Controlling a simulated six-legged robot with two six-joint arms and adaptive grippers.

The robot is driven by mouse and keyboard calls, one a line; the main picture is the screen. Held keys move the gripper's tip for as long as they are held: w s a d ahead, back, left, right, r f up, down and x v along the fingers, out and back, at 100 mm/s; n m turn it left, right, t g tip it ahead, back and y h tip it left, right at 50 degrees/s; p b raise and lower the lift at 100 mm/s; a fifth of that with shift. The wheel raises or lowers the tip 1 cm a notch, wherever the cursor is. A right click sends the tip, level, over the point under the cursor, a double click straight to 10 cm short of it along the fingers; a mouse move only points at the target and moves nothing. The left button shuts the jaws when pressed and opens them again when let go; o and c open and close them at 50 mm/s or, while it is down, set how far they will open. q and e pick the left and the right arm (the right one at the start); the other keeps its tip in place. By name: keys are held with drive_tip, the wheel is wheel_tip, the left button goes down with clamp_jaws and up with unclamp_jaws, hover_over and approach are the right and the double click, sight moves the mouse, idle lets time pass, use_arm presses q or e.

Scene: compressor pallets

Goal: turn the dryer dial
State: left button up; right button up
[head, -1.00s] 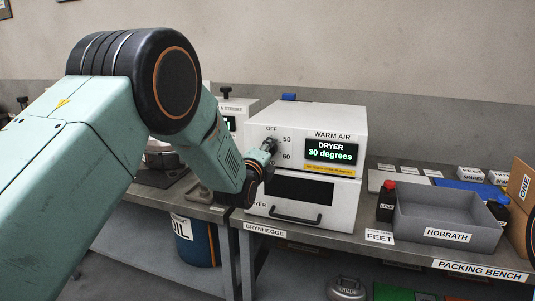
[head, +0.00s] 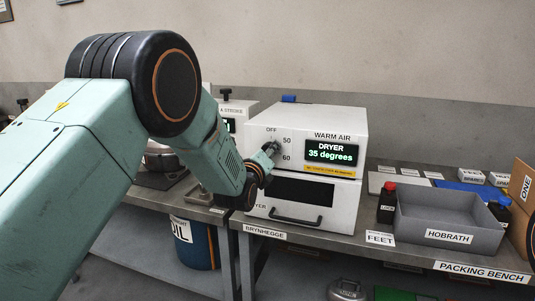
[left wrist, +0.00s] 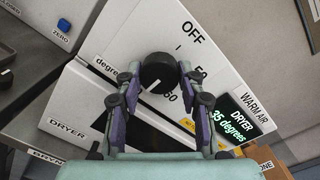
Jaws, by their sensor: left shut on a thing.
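The dryer (head: 340,125) is a white box on the bench, with a display (head: 331,152) that reads 35 degrees. Its black dial (left wrist: 158,72) shows in the left wrist view, with a white pointer mark and OFF, 50 and 60 printed around it. My left gripper (head: 270,149) reaches the dial from the left in the head view. In the left wrist view its two fingers (left wrist: 158,84) are shut on the dial, one on each side. In the head view the gripper hides most of the dial. My right gripper is not in view.
Below the dial is a dark window and a drawer handle (head: 296,218). A grey HOBRATH bin (head: 447,234) and a red-capped bottle (head: 387,203) stand right of the dryer. A blue OIL drum (head: 196,243) is under the bench at left.

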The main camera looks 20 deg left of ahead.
use_arm(q)
drive_tip(key=shift+s+f, duration=0.1)
drive_tip(key=shift+f, duration=0.25)
drive_tip(key=o, duration=1.1)
drive_tip(key=shift+r, duration=0.25)
drive_tip(key=shift+o, duration=0.4)
drive_tip(key=s, duration=1.2)
